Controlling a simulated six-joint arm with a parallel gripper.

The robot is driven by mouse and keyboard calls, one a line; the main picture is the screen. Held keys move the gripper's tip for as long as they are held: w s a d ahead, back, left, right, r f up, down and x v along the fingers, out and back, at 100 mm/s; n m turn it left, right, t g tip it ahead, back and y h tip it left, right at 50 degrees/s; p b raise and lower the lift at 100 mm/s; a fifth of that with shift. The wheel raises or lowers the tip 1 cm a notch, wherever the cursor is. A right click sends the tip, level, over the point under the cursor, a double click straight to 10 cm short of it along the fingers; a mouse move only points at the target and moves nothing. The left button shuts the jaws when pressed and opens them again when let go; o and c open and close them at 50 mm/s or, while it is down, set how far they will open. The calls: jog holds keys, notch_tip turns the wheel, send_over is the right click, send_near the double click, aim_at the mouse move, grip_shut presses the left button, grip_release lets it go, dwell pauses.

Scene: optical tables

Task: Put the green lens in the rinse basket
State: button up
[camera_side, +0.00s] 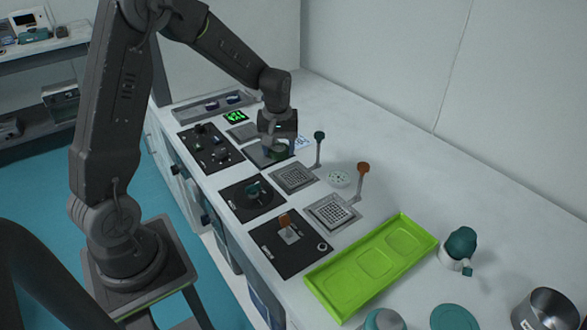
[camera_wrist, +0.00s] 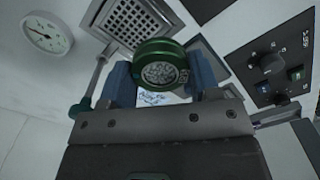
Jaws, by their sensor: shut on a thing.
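My gripper (camera_side: 277,141) is shut on the green lens (camera_wrist: 162,64), a round green-rimmed piece with a patterned pale face. Both fingers (camera_wrist: 160,82) press its sides in the wrist view. In the side view the lens (camera_side: 278,153) shows as a small green shape under the jaws, over a dark square plate behind the grates; its height above the plate is unclear. Two square metal grates, likely baskets, stand nearer the camera: one (camera_side: 294,178) by a green-knobbed lever, one (camera_side: 332,213) by an orange-knobbed lever. A grate (camera_wrist: 132,24) lies beyond the lens in the wrist view.
The green-knobbed lever (camera_side: 319,144) and orange-knobbed lever (camera_side: 361,180) rise beside the grates. A round dial (camera_side: 339,179) lies between them. Black control panels (camera_side: 252,197) line the left.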

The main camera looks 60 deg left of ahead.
aim_at(294, 177)
jog(key=w+d+f, duration=0.2)
jog(key=d, duration=0.1)
jog(key=shift+w+f, duration=0.25)
jog(key=shift+w, duration=0.05)
jog(key=shift+f, duration=1.95)
jog(key=shift+f, duration=0.1)
jog(key=o, duration=0.9)
jog(key=shift+o, duration=0.2)
